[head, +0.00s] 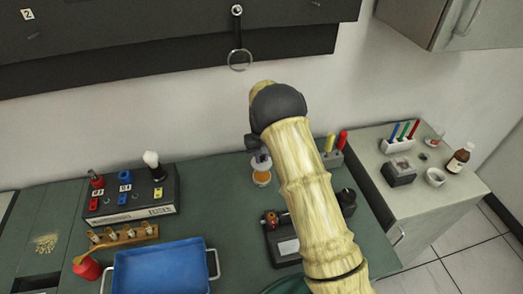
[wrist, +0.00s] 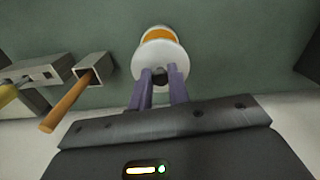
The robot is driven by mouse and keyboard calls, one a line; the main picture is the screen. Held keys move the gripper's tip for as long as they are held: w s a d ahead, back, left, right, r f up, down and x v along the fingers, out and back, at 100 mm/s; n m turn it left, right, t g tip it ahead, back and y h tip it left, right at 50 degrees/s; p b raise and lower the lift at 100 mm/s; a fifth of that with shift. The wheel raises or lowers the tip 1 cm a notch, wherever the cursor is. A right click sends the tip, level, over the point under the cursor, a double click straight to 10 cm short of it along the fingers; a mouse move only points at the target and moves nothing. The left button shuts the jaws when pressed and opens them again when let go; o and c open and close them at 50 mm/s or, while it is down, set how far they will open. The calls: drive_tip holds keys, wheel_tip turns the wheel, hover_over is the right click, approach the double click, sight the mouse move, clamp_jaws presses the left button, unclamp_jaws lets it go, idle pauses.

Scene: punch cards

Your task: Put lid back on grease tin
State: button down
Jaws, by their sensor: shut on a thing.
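The grease tin (head: 261,179) is a small white round tin with orange grease showing. It stands on the green bench near the wall. My gripper (head: 261,154) is just above and behind it, shut on the dark knob of the white lid (head: 260,164). In the wrist view the purple fingers (wrist: 159,77) pinch the knob. The round lid (wrist: 172,54) partly hides the tin, whose orange grease (wrist: 157,33) shows beyond the lid's edge. The lid looks apart from the tin and offset from it; the exact gap cannot be told.
A blue tray (head: 160,270) and a dark block with coloured pieces (head: 130,193) stand to the left. A dark device (head: 283,243) stands in front, and a grey holder with coloured handles (head: 333,157) to the right.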

sight(262, 163)
drive_tip(key=shift+s+d+r, duration=0.1)
drive_tip(key=shift+s+r, duration=0.05)
drive_tip(key=shift+f+b, duration=1.75)
drive_tip(key=shift+f, duration=1.2)
drive_tip(key=shift+d+f, duration=0.1)
drive_tip(key=shift+f, duration=0.25)
drive_tip(key=shift+a, duration=0.2)
drive_tip(key=shift+d, duration=0.25)
drive_tip(key=shift+a+r, duration=0.1)
drive_tip(key=shift+a, duration=0.1)
drive_tip(key=shift+f+b, duration=0.2)
drive_tip(key=shift+b, duration=0.1)
